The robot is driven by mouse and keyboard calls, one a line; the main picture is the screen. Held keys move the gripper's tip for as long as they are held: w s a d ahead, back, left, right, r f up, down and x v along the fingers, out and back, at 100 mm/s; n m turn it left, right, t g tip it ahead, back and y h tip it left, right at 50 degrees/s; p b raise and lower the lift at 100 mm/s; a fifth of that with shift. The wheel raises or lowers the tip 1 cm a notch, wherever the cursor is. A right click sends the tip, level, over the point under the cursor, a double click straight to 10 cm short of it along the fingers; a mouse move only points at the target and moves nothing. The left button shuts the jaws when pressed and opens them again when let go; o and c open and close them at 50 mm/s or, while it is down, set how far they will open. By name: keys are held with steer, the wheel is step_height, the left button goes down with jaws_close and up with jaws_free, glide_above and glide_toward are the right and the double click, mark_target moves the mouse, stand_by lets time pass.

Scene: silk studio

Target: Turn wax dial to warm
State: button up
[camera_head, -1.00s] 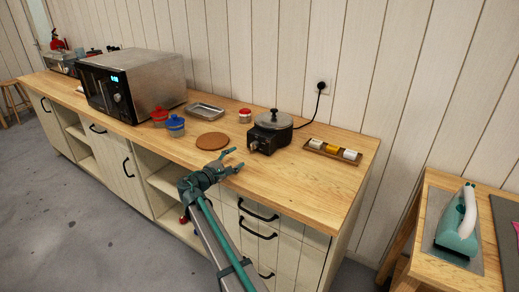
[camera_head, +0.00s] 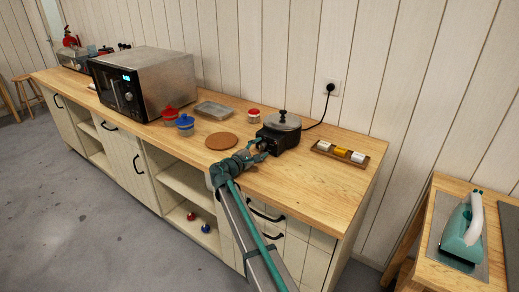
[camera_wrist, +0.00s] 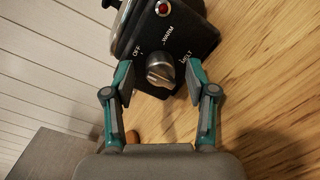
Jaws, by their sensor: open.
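The black wax warmer (camera_head: 285,141) with a grey lidded pot stands on the wooden counter; its front also shows in the wrist view (camera_wrist: 200,35). Its silver dial (camera_wrist: 161,70) sits on the front face among the printed words OFF, WARM and MELT. In the head view my gripper (camera_head: 259,150) is at the warmer's front and hides the dial.
A brown round mat (camera_head: 221,141) lies left of the warmer. Blue (camera_head: 185,123) and red (camera_head: 169,114) jars stand near the microwave (camera_head: 145,84). The counter's right front is clear.

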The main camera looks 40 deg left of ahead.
jaws_close()
steer(key=shift+f+b, duration=0.1)
steer(key=shift+b, duration=0.3)
steer(key=shift+f+m+b, duration=0.15)
steer(key=shift+m+b, duration=0.35)
steer(key=shift+b, duration=0.35)
steer(key=m+b, duration=0.2)
steer(key=b, duration=0.3)
steer(key=shift+f+m, duration=0.15)
steer(key=shift+m, duration=0.25)
steer(key=m+b, duration=0.4)
steer(key=b, duration=0.2)
steer(key=shift+g+b, duration=0.3)
steer(key=shift+b, duration=0.05)
steer(key=m+b, duration=0.2)
steer(key=shift+r+b, duration=0.3)
steer(key=shift+r, duration=0.05)
